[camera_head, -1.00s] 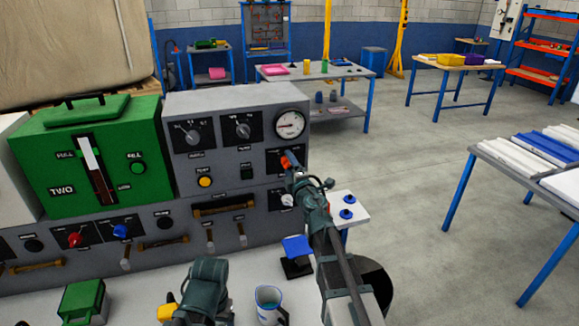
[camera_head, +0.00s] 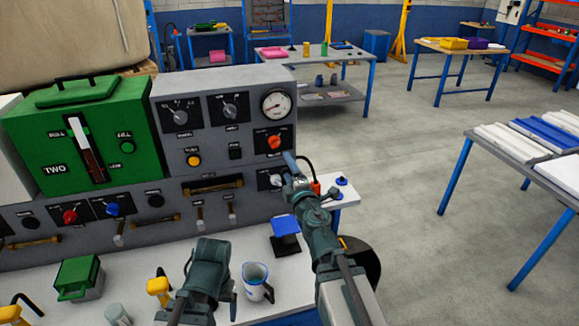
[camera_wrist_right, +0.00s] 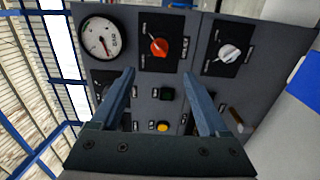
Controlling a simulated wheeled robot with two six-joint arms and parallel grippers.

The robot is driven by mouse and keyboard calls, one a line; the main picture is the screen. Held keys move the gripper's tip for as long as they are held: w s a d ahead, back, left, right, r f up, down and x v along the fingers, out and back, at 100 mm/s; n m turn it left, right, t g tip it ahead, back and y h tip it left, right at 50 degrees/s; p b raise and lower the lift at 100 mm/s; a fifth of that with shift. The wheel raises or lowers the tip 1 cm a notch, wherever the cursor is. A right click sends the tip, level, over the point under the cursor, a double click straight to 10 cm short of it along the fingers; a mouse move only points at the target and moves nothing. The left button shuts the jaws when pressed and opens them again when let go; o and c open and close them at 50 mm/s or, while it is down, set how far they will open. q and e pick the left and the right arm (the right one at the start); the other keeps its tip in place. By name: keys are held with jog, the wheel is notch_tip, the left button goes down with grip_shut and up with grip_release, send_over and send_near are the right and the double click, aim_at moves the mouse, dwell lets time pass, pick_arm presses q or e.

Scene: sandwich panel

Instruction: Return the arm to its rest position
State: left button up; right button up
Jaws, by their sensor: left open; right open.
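My right arm reaches up from the bottom toward the grey control panel (camera_head: 225,140). Its gripper (camera_head: 301,173) is open and empty, just below and right of the orange knob (camera_head: 274,142), apart from it. In the right wrist view the two fingers (camera_wrist_right: 158,78) are spread, with the orange knob (camera_wrist_right: 159,47) and a white knob (camera_wrist_right: 229,53) beyond them. My left gripper (camera_head: 208,250) is low in the head view, over the white worktop, open; its fingertips are largely hidden behind its body.
A jug (camera_head: 257,282) stands right of my left gripper, and a blue-topped stand (camera_head: 286,226) is beyond it. A green box (camera_head: 78,277) and yellow-handled items (camera_head: 159,286) are to the left. Open floor (camera_head: 420,140) lies to the right.

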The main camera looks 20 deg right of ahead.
jog(key=s+f+m+g+h, duration=0.3)
jog(key=s+f+m+g, duration=0.15)
jog(key=f+m, duration=0.25)
jog(key=s+f+m+g+h, duration=0.3)
jog(key=s+f+m+g, duration=0.15)
jog(key=f+m, duration=0.25)
jog(key=s+a+f+g+y, duration=0.2)
jog(key=s+a+f+g, duration=0.2)
jog(key=s+a, duration=0.2)
jog(key=s+a+f+g+y, duration=0.2)
jog(key=s+a+f+g, duration=0.2)
jog(key=s+a, duration=0.3)
jog(key=s+g, duration=0.1)
jog(key=s, duration=0.2)
jog(key=shift+w+d, duration=0.1)
